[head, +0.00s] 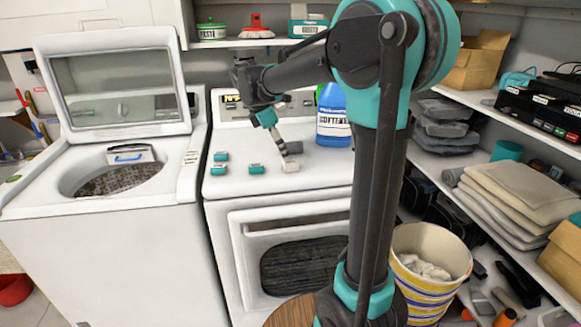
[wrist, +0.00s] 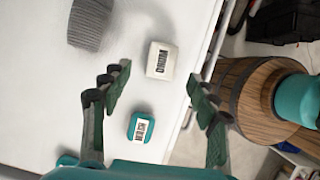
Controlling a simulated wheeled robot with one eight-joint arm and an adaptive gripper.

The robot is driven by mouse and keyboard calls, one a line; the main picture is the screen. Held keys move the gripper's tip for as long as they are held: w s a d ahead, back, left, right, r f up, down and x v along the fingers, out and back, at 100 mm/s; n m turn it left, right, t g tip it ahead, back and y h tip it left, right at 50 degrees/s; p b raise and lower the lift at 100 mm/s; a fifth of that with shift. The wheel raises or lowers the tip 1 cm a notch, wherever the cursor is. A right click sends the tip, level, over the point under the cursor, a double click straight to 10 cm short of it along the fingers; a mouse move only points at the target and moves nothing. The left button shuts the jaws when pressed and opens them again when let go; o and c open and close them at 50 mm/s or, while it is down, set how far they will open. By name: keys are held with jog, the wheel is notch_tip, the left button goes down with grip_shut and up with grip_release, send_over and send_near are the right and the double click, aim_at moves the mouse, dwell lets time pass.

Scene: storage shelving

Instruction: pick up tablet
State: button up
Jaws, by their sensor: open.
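Several small tablet-like blocks lie on the white top of the front-loading machine. One is white with a dark label (head: 290,167); in the wrist view the white block (wrist: 161,60) lies just beyond and between the fingertips. A teal block with a white label (head: 257,168) is beside it; a teal block (wrist: 141,127) also shows between the fingers in the wrist view. Two more teal blocks (head: 220,157) (head: 218,170) sit to the left. I cannot tell which one is the tablet. My gripper (wrist: 158,86) is open and empty, pointing down above the blocks; it also shows in the head view (head: 285,152).
A grey ribbed roll (wrist: 90,24) lies near the white block. A blue bottle (head: 333,118) stands at the back right of the machine top. An open top-loading washer (head: 150,215) is at left. A striped bin (head: 430,280) and loaded shelves are at right.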

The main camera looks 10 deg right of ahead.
aim_at(293, 169)
jog(key=shift+x, duration=2.65)
jog(key=shift+s, duration=0.1)
jog(key=shift+c, duration=0.6)
jog(key=c, duration=0.9)
